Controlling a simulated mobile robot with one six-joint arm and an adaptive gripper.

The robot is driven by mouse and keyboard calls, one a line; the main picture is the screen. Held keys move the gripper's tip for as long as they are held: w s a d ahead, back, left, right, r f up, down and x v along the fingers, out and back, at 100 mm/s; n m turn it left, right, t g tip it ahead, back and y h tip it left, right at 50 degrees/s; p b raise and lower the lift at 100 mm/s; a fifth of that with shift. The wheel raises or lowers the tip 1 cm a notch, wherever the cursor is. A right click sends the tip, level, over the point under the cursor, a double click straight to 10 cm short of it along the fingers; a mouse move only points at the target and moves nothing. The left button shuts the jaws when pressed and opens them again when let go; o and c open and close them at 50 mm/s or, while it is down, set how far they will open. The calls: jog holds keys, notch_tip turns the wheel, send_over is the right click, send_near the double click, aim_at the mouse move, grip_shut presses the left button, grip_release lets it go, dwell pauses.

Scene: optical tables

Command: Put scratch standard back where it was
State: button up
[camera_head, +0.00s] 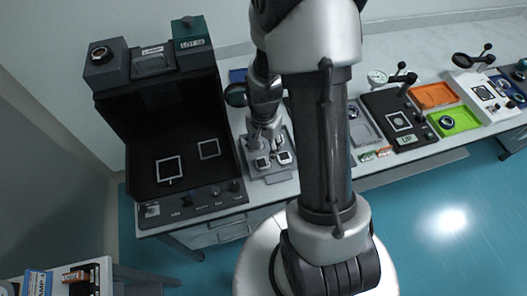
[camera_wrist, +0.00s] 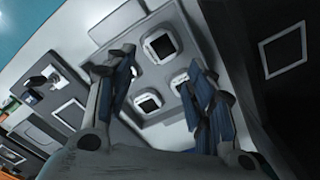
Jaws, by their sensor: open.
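My gripper (camera_head: 268,142) is open over a grey tray (camera_head: 275,178) on the bench. In the wrist view my gripper (camera_wrist: 158,82) has its fingers spread wide over the tray (camera_wrist: 116,28). Pale square pieces with dark centres sit in the tray: one at the upper side (camera_wrist: 162,46), one at the lower left (camera_wrist: 148,103) and one near the right finger (camera_wrist: 182,84). Two of them, a left piece (camera_head: 262,162) and a right piece (camera_head: 284,157), show in the head view. I cannot tell which, if any, is the scratch standard. Nothing shows held between the fingers.
A black viewing booth (camera_head: 140,130) with two white square outlines stands left of the tray. Right of my arm are a black stand base (camera_head: 385,108), an orange tray (camera_head: 435,95) and a green tray (camera_head: 465,123). My arm hides part of the bench.

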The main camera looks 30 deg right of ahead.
notch_tip(320, 180, up, 13)
jog(key=a+n+t+p, duration=0.1)
jog(key=a+n, duration=0.2)
jog(key=s+a+r+n+t, duration=0.1)
jog(key=s+a+r+n, duration=0.3)
jog(key=s+r, duration=0.3)
jog(key=s+a+r+n+t, duration=0.2)
jog(key=s+a+r+n, duration=0.2)
jog(key=r, duration=0.5)
jog(key=s+n, duration=0.1)
jog(key=s, duration=0.1)
jog(key=shift+s+t, duration=0.3)
jog(key=shift+s, duration=0.1)
